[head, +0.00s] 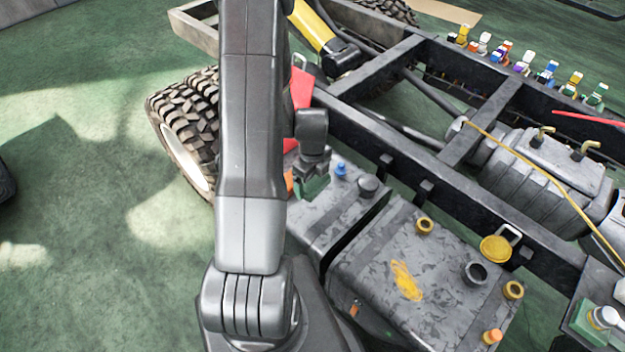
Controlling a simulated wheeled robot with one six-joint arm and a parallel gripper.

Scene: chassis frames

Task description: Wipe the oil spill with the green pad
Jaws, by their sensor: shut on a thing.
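The oil spill (405,281) is a yellow-orange smear on top of the larger grey tank (372,262). My gripper (314,172) is partly hidden behind my own arm, over the far left end of the smaller grey tank (325,228). It is shut on the green pad (312,188), of which only a small part shows below the fingers. The pad is up and to the left of the spill, well apart from it. Whether the pad touches the smaller tank is hard to tell.
A blue cap (341,170) and a dark cap (368,186) stand close to my gripper. Yellow rings, a dark filler neck (474,272) and an orange cap (493,336) surround the spill. A black chassis rail (450,180) runs behind the tanks. A tyre (186,125) stands left.

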